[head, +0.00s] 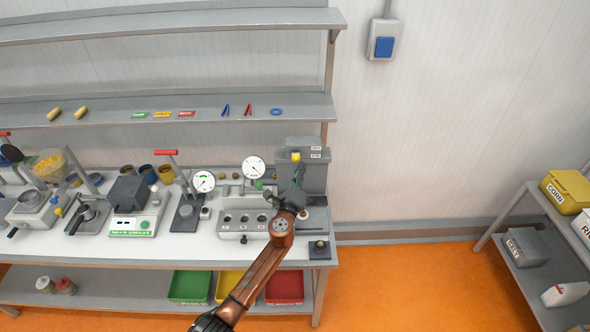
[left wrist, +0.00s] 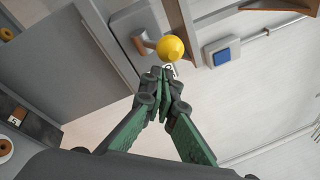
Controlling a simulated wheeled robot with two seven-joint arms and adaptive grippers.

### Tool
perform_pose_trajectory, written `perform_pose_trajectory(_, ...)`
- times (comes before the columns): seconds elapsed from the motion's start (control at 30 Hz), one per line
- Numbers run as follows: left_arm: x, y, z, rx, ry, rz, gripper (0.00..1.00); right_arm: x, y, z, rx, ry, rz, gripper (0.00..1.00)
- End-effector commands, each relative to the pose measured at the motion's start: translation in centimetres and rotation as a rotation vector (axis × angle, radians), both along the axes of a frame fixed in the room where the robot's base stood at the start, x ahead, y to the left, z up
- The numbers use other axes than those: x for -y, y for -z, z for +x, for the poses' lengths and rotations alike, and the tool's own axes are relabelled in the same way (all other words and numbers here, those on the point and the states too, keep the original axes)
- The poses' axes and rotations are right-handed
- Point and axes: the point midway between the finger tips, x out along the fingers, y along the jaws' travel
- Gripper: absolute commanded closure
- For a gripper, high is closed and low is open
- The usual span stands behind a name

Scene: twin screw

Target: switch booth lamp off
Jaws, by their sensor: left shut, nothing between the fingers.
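A grey box (head: 314,178) with two small labels on its front stands at the right end of the workbench. A yellow ball knob (head: 296,156) sits at its front; in the left wrist view the yellow knob (left wrist: 171,48) is beside a short brown lever arm on the grey housing. My left gripper (head: 298,170) is in front of the box, just below the knob. In the left wrist view its green fingers (left wrist: 167,72) are shut and empty, with the tips close to the knob; I cannot tell whether they touch. My right gripper is out of view. No lamp is clearly identifiable.
A blue wall switch (head: 384,47) is mounted right of the shelves. Dial gauges (head: 254,167) and a grey socket block (head: 244,220) stand left of my arm. A side rack (head: 513,190) with boxes is at the right. The orange floor between is clear.

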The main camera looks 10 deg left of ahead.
Motion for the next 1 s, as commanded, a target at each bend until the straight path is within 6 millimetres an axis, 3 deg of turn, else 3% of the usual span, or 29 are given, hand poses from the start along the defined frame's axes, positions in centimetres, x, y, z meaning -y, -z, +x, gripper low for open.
perform_pose_trajectory(0.27, 0.3, 0.6, 0.0, -0.002, 0.001, -0.001, 1.0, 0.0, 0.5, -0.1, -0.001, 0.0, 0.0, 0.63)
perform_pose_trajectory(0.57, 3.0, 3.0, -0.3, -0.002, -0.004, -0.001, 1.0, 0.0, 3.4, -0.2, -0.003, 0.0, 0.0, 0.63)
perform_pose_trajectory(0.7, 2.4, 1.0, -2.6, -0.003, -0.007, -0.003, 1.0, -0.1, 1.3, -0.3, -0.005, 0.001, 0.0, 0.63)
perform_pose_trajectory(1.0, 1.5, -1.6, -7.1, -0.001, -0.005, -0.001, 1.0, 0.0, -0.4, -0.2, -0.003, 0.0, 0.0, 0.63)
